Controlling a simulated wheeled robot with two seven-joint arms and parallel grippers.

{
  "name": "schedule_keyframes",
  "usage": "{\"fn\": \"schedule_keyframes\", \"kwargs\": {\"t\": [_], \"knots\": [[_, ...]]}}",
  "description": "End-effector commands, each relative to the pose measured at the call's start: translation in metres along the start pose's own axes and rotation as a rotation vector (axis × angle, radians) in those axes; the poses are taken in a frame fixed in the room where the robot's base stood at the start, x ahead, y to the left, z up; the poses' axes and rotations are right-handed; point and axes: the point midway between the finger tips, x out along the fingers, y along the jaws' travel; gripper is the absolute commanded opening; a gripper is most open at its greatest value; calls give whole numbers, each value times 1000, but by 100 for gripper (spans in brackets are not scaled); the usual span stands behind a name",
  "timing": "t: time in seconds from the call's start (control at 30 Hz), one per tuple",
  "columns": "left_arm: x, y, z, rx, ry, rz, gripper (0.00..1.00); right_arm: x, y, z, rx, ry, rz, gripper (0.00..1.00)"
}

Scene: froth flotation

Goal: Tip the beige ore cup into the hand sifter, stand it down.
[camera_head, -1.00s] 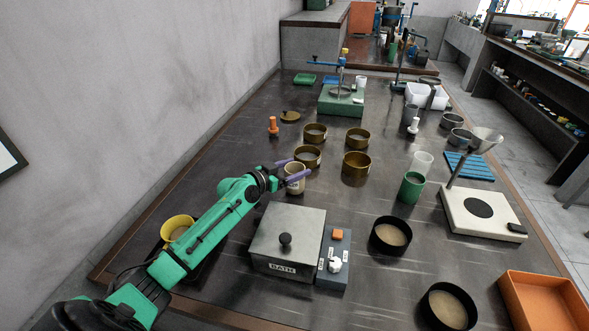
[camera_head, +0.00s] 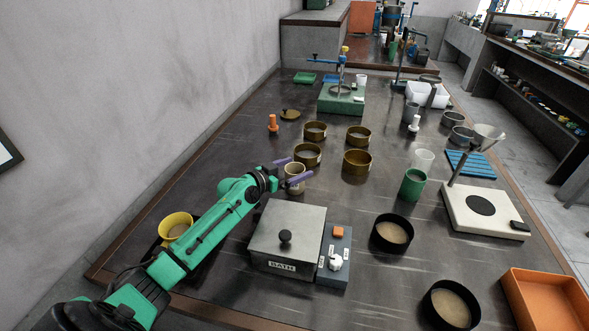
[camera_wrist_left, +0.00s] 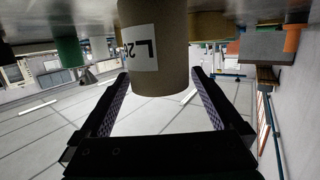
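The beige ore cup (camera_head: 296,186) stands upright on the dark table, behind the bath box. My left gripper (camera_head: 299,167) reaches it from the left, one purple-padded finger on its near side and one on its far side. In the left wrist view the cup (camera_wrist_left: 172,75) with a white label sits between the two fingers (camera_wrist_left: 160,72), which look open with narrow gaps. The cup's contents are not clear. A yellow round vessel (camera_head: 164,229), perhaps the hand sifter, stands partly behind my left arm, with brownish material inside. My right gripper is not in view.
The grey bath box (camera_head: 268,233) with a knobbed lid stands just in front of the cup. Several brass sieves (camera_head: 357,168) stand behind it. A green cup (camera_head: 412,187) and black pans (camera_head: 390,250) are to the right. An orange tray (camera_head: 515,300) is at front right.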

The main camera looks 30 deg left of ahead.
Motion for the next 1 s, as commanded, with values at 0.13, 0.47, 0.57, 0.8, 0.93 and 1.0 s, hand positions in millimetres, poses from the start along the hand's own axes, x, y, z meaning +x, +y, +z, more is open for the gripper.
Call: {"fn": "schedule_keyframes", "kwargs": {"t": [0.13,0.47,0.57,0.8,0.93,1.0], "knots": [[-3,0,1,0,-1,0,100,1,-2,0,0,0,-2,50],[-51,0,4,1,-4,0,100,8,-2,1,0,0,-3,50],[-67,0,4,1,-4,0,100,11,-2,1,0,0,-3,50],[-101,0,4,-2,-4,0,100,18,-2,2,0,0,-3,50],[-117,1,4,1,-4,2,100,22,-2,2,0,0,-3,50],[-126,0,4,-2,-3,0,100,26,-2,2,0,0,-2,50]]}}
